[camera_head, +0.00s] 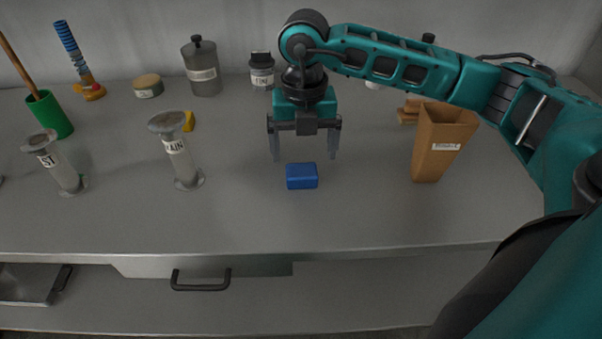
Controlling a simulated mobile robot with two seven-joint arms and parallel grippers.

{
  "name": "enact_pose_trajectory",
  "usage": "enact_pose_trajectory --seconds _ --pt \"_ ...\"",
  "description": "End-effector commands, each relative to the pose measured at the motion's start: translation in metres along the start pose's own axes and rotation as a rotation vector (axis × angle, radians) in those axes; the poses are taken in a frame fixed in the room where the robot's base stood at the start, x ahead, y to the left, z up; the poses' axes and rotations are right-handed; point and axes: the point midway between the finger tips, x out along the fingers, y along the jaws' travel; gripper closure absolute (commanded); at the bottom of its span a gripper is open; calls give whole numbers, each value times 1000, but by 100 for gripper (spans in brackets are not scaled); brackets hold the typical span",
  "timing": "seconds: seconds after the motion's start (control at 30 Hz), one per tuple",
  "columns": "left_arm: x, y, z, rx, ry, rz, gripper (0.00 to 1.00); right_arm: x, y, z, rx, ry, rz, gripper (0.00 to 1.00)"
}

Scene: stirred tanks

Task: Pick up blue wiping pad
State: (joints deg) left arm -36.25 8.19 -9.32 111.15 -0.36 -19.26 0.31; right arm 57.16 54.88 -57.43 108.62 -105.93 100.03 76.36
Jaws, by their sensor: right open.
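The blue wiping pad (302,176) is a small blue block lying flat on the grey bench top, near the middle of the head view. My right gripper (305,155) points down with its two fingers spread apart and nothing between them. It appears above and slightly behind the pad, and the fingertips look apart from it. The exact height above the bench is hard to tell. My left gripper does not show.
The bench (240,220) is clear around the pad. A brown labelled container (440,145) stands to the right. A grey labelled cylinder (180,155) and a yellow item (189,121) are left. A dark-lidded jar (262,72) and grey canister (202,72) stand behind. A drawer handle (201,286) is below.

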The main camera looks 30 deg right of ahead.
Motion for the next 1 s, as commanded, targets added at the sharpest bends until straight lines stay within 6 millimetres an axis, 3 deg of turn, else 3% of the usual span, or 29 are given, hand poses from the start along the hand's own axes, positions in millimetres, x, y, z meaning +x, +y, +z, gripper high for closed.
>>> enact_pose_trajectory --seconds 0.17,0.5,0.77,1.0 --pt "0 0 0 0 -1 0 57 12 0 0 0 1 0 6" --pt "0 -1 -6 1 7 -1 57 57 3 0 -1 1 -1 6" --pt "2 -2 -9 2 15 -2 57 60 3 0 -1 0 0 6" --pt "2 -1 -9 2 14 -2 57 60 3 0 -1 0 1 27"
